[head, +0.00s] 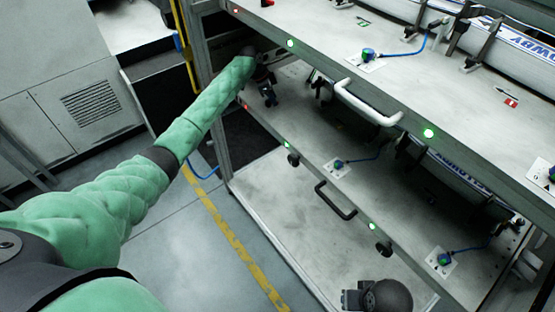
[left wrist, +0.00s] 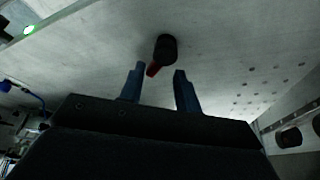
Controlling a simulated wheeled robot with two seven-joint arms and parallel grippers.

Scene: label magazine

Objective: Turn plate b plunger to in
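My left gripper (head: 266,92) reaches in between the upper and middle shelves at the left of the rack in the head view. In the left wrist view its two fingers (left wrist: 159,80) stand apart with nothing between them. A black knob with a red piece (left wrist: 166,48), which looks like a plunger, stands on a pale plate (left wrist: 220,50) just beyond the fingertips, apart from them. I cannot tell which plate's plunger it is; in the head view it is not clear. A dark rounded part at the bottom of the head view may be my right gripper; its fingers cannot be made out.
The upper shelf (head: 330,50) has a white handle (head: 367,103) on its front edge, close right of my left arm. The middle shelf has a black handle (head: 335,201) and black knobs (head: 293,160) below its edge. Blue cables lie on the shelves. Floor at left is clear.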

